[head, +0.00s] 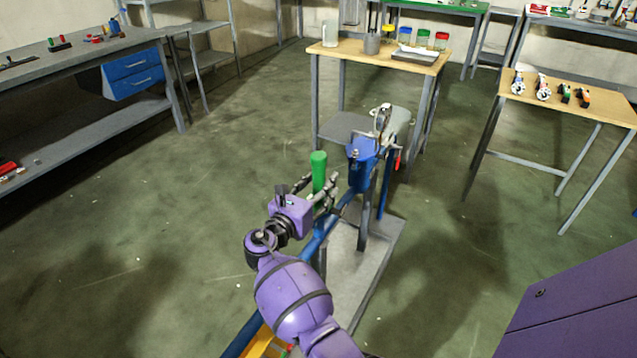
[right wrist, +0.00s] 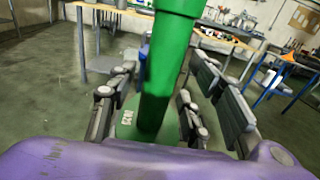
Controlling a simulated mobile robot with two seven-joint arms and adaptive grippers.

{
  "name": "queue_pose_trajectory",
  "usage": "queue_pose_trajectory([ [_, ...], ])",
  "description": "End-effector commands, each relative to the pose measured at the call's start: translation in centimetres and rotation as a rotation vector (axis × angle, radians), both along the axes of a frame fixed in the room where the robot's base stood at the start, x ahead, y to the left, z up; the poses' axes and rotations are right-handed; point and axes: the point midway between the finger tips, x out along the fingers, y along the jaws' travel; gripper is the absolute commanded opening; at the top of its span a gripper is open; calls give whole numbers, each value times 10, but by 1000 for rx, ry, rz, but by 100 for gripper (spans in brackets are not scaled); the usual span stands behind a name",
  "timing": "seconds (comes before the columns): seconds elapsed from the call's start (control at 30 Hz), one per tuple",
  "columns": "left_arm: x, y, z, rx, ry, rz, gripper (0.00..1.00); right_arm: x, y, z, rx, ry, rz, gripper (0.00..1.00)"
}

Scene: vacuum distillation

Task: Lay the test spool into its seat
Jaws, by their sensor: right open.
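A green upright cylinder (head: 318,171), which looks like the test spool, stands at my right gripper (head: 322,192). In the right wrist view the green cylinder (right wrist: 165,75) rises between the fingers of my right gripper (right wrist: 165,112). The fingers are spread with visible gaps on both sides, so it is not gripped. A wider green part with a small white label shows low behind it. I cannot make out the seat for sure. My left gripper is not in view.
A blue stand (head: 362,160) with a metal fitting on top is just right of the gripper, above a grey base plate (head: 372,262). A wooden table (head: 335,53) with jars stands behind it. A tool table (head: 580,103) is at the right. Floor at left is clear.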

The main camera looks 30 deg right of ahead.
Motion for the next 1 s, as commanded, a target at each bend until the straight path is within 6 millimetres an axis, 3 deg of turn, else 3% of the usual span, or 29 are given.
queue_pose_trajectory([
  [0.6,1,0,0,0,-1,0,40,-53,93,4,-2,-6,3,46],
  [1.0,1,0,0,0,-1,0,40,-58,102,5,-4,-7,1,46],
])
